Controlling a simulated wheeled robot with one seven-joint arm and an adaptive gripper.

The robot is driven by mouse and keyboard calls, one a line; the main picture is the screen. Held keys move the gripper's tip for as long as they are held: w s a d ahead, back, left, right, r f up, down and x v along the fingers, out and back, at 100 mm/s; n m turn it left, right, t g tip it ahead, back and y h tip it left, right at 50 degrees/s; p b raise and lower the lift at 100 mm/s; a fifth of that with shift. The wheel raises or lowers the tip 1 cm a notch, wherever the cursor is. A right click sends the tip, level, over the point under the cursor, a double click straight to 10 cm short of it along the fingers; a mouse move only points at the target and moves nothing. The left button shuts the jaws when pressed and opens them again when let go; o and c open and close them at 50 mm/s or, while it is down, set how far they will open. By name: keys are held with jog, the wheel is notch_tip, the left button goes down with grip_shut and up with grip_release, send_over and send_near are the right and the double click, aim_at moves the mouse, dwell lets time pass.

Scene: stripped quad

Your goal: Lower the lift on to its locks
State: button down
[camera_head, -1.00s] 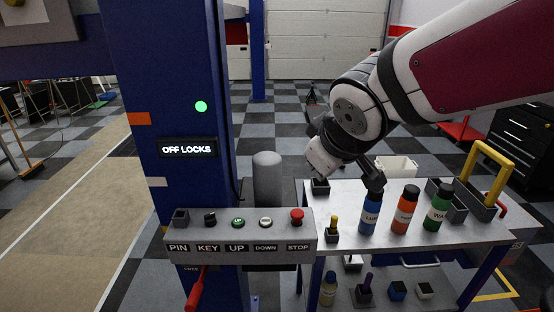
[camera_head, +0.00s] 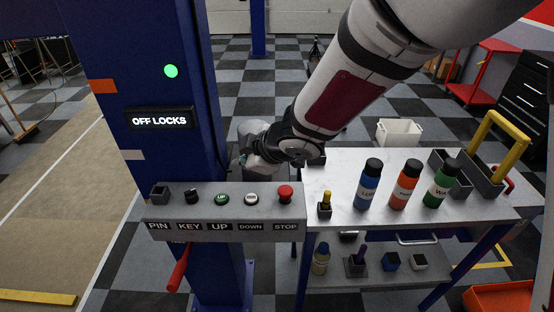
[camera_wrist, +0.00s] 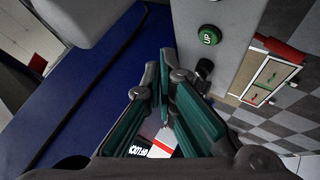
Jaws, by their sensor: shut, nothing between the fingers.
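The control panel (camera_head: 224,221) on the blue lift post (camera_head: 160,85) carries an empty-looking PIN socket (camera_head: 160,191), a black KEY switch (camera_head: 191,195), a green UP button (camera_head: 221,198), a white DOWN button (camera_head: 251,198) and a red STOP button (camera_head: 285,192). The post's display (camera_head: 160,118) reads OFF LOCKS below a lit green lamp (camera_head: 171,71). A red lever (camera_head: 178,270) hangs under the panel. My gripper (camera_head: 252,160) is shut and empty, just behind the panel; its fingertips are partly hidden. In the wrist view the fingers (camera_wrist: 172,75) are beside the UP button (camera_wrist: 209,36), apparently apart from it.

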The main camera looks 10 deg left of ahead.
aim_at(249, 199)
jog(key=shift+f, duration=0.15)
notch_tip(249, 199, down, 4)
jog(key=b, duration=0.4)
jog(key=shift+w+r, duration=0.1)
jog(key=shift+r, duration=0.1)
notch_tip(249, 199, down, 5)
jog(key=b, duration=0.5)
jog(key=shift+f+b, duration=0.1)
jog(key=shift+b, duration=0.2)
dwell(1.0)
jog(key=shift+f+b, duration=0.25)
jog(key=shift+b, duration=0.05)
jog(key=shift+f+b, duration=0.45)
jog(key=shift+b, duration=0.05)
dwell(1.7)
jog(key=shift+r+p, duration=0.7)
jog(key=shift+r, duration=0.2)
jog(key=shift+r, duration=0.1)
